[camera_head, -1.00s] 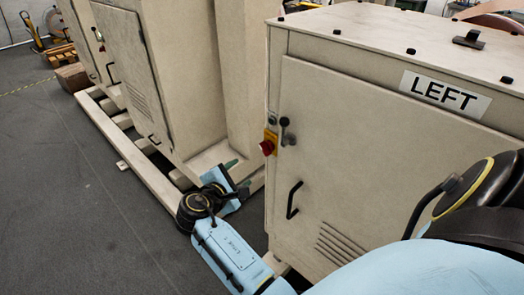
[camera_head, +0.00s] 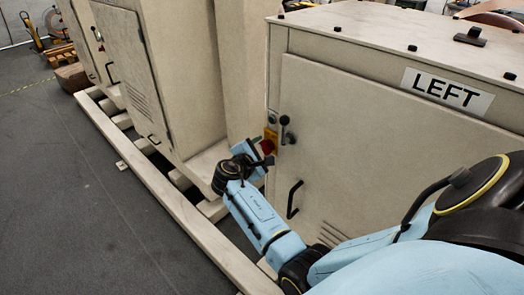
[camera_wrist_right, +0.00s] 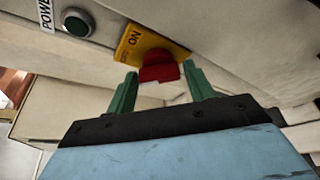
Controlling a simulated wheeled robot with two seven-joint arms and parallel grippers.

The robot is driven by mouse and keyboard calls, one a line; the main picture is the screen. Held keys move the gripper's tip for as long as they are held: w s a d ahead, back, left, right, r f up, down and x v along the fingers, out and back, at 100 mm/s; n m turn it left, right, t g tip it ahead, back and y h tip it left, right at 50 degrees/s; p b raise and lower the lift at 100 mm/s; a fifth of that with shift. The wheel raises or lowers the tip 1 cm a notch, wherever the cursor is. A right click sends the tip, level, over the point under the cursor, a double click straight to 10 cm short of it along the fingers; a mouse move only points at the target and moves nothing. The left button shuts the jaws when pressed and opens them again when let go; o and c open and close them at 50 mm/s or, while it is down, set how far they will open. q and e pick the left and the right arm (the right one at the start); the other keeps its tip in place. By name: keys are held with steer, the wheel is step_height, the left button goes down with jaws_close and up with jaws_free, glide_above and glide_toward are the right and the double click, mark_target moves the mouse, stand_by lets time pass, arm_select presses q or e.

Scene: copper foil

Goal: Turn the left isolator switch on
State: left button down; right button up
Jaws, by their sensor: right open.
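The left isolator switch is a red knob (camera_head: 267,146) on a yellow plate, on the front of the cabinet (camera_head: 370,130) labelled LEFT. My right gripper (camera_head: 262,151) is at the knob in the head view, partly overlapping it. In the right wrist view, the red knob (camera_wrist_right: 158,72) sits on the yellow plate (camera_wrist_right: 140,42) marked ON. The two green fingers of my right gripper (camera_wrist_right: 160,90) are open, one on each side of the knob's lower part, with gaps visible. My left gripper is not in view.
A green button (camera_wrist_right: 78,22) by a POWER label and a black lever handle (camera_head: 286,130) are close to the switch. A door handle (camera_head: 294,199) juts out below. More cabinets (camera_head: 150,80) stand at the left on a pale rail.

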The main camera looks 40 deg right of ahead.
steer(key=c, duration=0.7)
